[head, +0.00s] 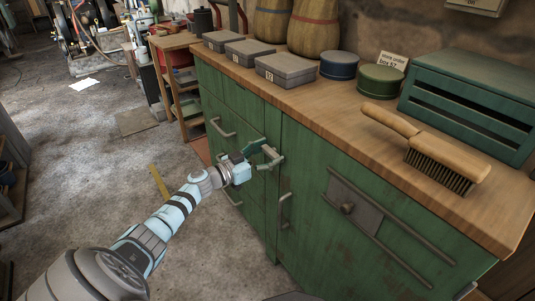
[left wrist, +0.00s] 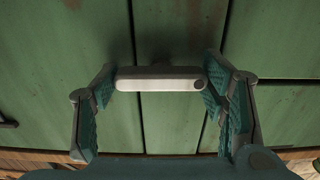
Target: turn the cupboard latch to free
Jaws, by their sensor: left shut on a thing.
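The green cupboard (head: 240,108) stands along the right under a wooden top. A pale grey bar with a dark round pivot at its right end, seemingly the latch (left wrist: 160,84), lies level across the green boards in the left wrist view. In the head view the latch (head: 272,161) is partly covered by my left gripper (head: 262,153). My left gripper (left wrist: 159,90) has one finger at each end of the bar and is shut on it. My right gripper is not in view.
Drawer handles (head: 222,129) and a door handle (head: 284,211) stick out near my left gripper. Grey boxes (head: 285,70), tins (head: 381,79) and a brush (head: 430,148) stand on the worktop. The floor at left is mostly clear.

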